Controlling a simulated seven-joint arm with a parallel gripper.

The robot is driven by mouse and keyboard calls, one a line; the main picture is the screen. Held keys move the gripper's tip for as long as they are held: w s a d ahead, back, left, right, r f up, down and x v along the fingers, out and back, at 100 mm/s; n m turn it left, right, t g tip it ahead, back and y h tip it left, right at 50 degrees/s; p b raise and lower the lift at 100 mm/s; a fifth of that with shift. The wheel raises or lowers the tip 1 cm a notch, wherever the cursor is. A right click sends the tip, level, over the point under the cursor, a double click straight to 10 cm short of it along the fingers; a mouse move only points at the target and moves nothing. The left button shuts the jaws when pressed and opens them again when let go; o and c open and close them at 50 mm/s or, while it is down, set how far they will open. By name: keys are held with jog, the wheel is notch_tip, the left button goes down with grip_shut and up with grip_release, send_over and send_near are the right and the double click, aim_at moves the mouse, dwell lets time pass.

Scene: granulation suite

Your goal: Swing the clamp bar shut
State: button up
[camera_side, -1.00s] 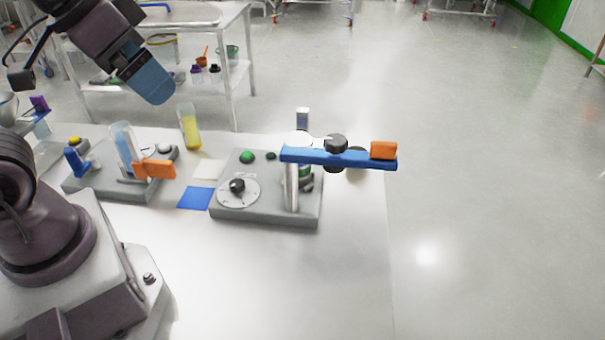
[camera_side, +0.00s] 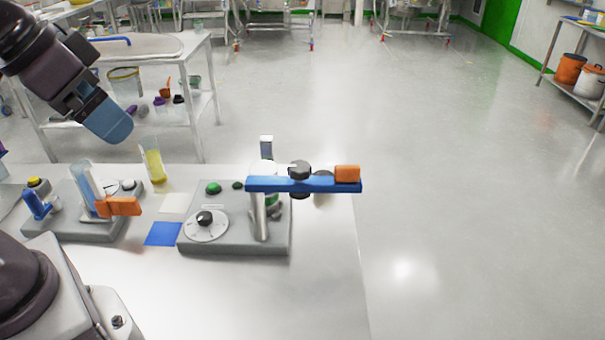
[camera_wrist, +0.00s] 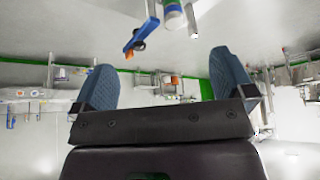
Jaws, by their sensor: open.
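The clamp bar (camera_side: 290,185) is a blue bar with an orange block (camera_side: 347,173) at its right end. It sits on a metal post (camera_side: 259,215) at the right of a grey base (camera_side: 235,243) and reaches rightward past the base. A dark round knob (camera_side: 299,170) shows at the bar's middle. My gripper (camera_side: 108,120) is high at the upper left, well apart from the bar. In the wrist view my gripper (camera_wrist: 165,78) shows two blue fingers wide apart with nothing between them. A blue bar with an orange tip (camera_wrist: 140,37) shows beyond them; I cannot tell whether it is the clamp bar.
Bare table lies in front.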

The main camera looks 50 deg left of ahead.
jog(key=shift+c, duration=0.2)
jog(key=c, duration=0.4)
jog(key=shift+w+d+f+g, duration=0.4)
jog(key=shift+w+f+g, duration=0.25)
jog(key=shift+f, duration=0.2)
jog(key=c, duration=0.6)
jog(key=m+g, duration=0.4)
jog(key=m, duration=0.3)
send_near(348, 166)
jog(key=shift+s+a+f, duration=0.2)
jog(key=shift+s+a, duration=0.1)
jog(key=shift+s, duration=0.45)
jog(key=shift+c, duration=0.2)
jog(key=f, duration=0.3)
jog(key=w+f+m, duration=0.1)
jog(key=f, duration=0.2)
jog(key=f+m, duration=0.1)
jog(key=f, duration=0.3)
jog(key=shift+w+d, duration=0.3)
jog(key=shift+w, duration=0.05)
